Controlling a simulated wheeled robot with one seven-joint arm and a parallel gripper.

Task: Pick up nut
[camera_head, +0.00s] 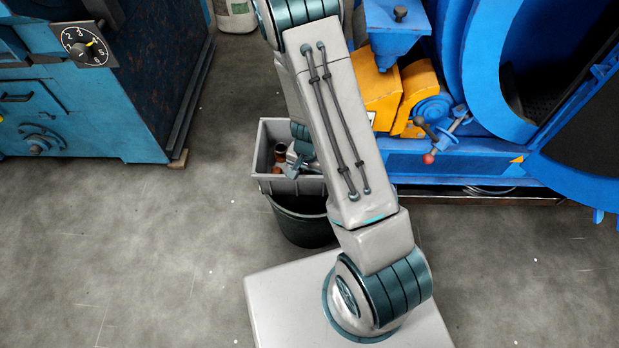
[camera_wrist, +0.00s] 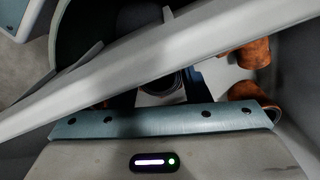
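Rust-brown pieces that look like nuts lie in a grey bin (camera_head: 262,150). One brown piece (camera_head: 280,152) shows in the head view, left of my gripper (camera_head: 296,166). In the wrist view, one rusty piece (camera_wrist: 257,52) is at the upper right and a second, ring-like piece (camera_wrist: 256,96) is just below it. My gripper reaches down into the bin, with both rusty pieces to the right of its middle. The bin's grey rim (camera_wrist: 110,88) cuts diagonally across the wrist view and hides much of the fingers.
The bin sits over a dark round bucket (camera_head: 303,228) on the grey floor. A blue machine with yellow parts (camera_head: 376,92) stands close on the right. A blue cabinet (camera_head: 85,110) stands at the left. The floor at front left is clear.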

